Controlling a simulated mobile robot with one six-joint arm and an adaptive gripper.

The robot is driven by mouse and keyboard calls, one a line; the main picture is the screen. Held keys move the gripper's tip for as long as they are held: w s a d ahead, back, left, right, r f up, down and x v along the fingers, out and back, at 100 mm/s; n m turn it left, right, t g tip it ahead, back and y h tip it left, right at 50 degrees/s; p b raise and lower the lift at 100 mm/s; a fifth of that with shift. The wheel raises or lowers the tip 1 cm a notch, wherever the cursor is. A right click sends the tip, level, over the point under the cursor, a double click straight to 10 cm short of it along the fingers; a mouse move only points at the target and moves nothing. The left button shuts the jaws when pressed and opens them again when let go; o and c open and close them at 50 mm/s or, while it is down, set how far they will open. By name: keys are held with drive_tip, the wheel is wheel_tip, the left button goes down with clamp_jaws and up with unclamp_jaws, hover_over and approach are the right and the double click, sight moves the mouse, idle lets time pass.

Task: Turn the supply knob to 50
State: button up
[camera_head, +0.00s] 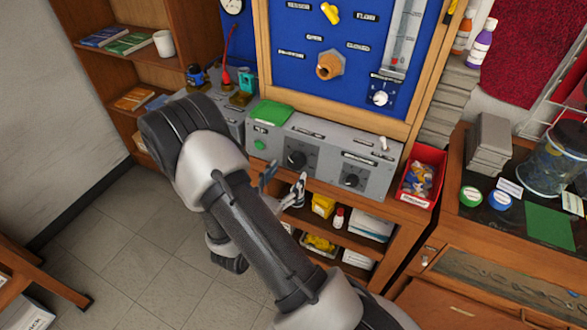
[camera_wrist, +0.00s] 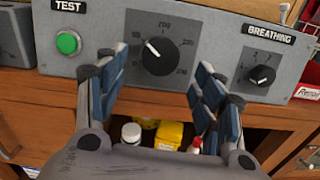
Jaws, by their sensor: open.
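A large black knob (camera_wrist: 158,56) with a numbered dial sits on the front of a grey panel (camera_wrist: 100,30), in the upper middle of the wrist view. Its white pointer mark points to the upper left, toward the left-side numbers; the exact reading is too small to tell. The same knob (camera_head: 296,159) shows in the head view, left of a smaller knob (camera_head: 352,180). I cannot read a supply label on either. My gripper (camera_wrist: 160,80) is open and empty, its fingertips on either side of and a little below the large knob. In the head view my gripper (camera_head: 284,180) is in front of the panel, apparently not touching the knob.
A green button (camera_wrist: 68,43) under TEST is left of the knob; the BREATHING knob (camera_wrist: 262,75) is right. Below is an open shelf with a yellow box (camera_wrist: 168,136) and bottles. A red bin (camera_head: 423,176) stands at the panel's right end.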

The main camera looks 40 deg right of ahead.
sight(294, 166)
drive_tip(key=x, duration=0.5)
drive_tip(key=shift+b, duration=0.4)
